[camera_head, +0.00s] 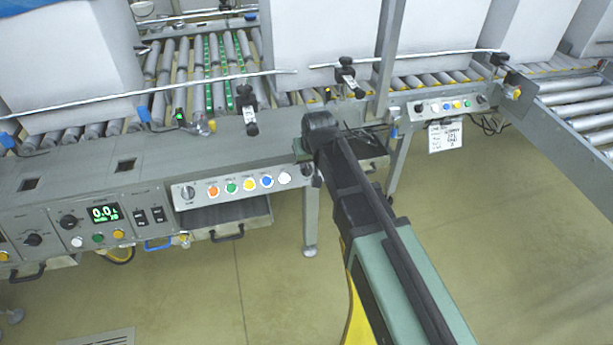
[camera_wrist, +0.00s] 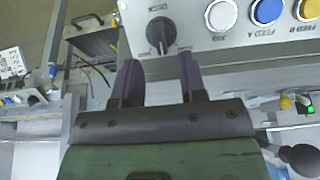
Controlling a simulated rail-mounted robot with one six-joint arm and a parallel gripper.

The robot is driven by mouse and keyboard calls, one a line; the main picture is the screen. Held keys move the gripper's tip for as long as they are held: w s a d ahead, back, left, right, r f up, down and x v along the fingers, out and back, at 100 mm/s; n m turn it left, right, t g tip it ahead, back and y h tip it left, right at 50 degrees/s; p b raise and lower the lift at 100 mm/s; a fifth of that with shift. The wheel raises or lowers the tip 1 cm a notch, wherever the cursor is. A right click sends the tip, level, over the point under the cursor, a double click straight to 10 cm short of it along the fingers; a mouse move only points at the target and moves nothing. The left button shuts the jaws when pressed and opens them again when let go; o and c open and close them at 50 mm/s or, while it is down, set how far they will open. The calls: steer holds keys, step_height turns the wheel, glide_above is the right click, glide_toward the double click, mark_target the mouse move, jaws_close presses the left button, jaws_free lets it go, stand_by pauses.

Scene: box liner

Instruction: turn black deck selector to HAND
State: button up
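The black deck selector (camera_wrist: 161,33) is a round knob with a raised grip bar, on a light grey panel marked DECK in the wrist view. The lettering appears upside down; I cannot make out a HAND mark or read the knob's setting. My gripper (camera_wrist: 161,62) is open, with its two dark fingers apart and empty. The knob shows just beyond the fingertips, roughly centred between them; I cannot tell whether they touch. In the head view, a dark knob (camera_head: 307,170) at the right end of the button panel is partly hidden by my wrist, and my fingers are hidden too.
In the wrist view, a white button (camera_wrist: 221,15) and a blue button (camera_wrist: 266,11) sit right of the selector. Another selector (camera_head: 187,192) is at the panel's left end in the head view. Conveyor rollers and large white boxes (camera_head: 65,65) stand behind. Floor in front is clear.

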mark_target(306, 168)
steer(key=b+x, duration=0.2)
steer(key=x, duration=0.2)
steer(key=shift+f, duration=0.2)
steer(key=shift+r, duration=0.1)
steer(key=shift+s+r, duration=0.1)
steer(key=shift+r, duration=0.05)
jaws_close()
steer(key=n, duration=0.1)
steer(key=n+h, duration=0.1)
steer(key=n, duration=0.2)
steer(key=shift+s+a+t+b, duration=0.15)
steer(key=shift+a+t+b, duration=0.15)
steer(key=shift+t+b, duration=0.1)
steer(key=shift+s+a+f+n+t+h+b, duration=0.15)
steer(key=shift+n+h, duration=0.1)
steer(key=shift+n, duration=0.4)
steer(key=shift+w+d+n+t+h+b, duration=0.1)
steer(key=shift+n+h, duration=0.1)
steer(key=shift+n, duration=0.4)
steer(key=shift+s+a+f+n+t+h+b, duration=0.15)
steer(key=shift+n+h, duration=0.1)
steer(key=shift+n, duration=0.4)
steer(key=shift+d+r, duration=0.1)
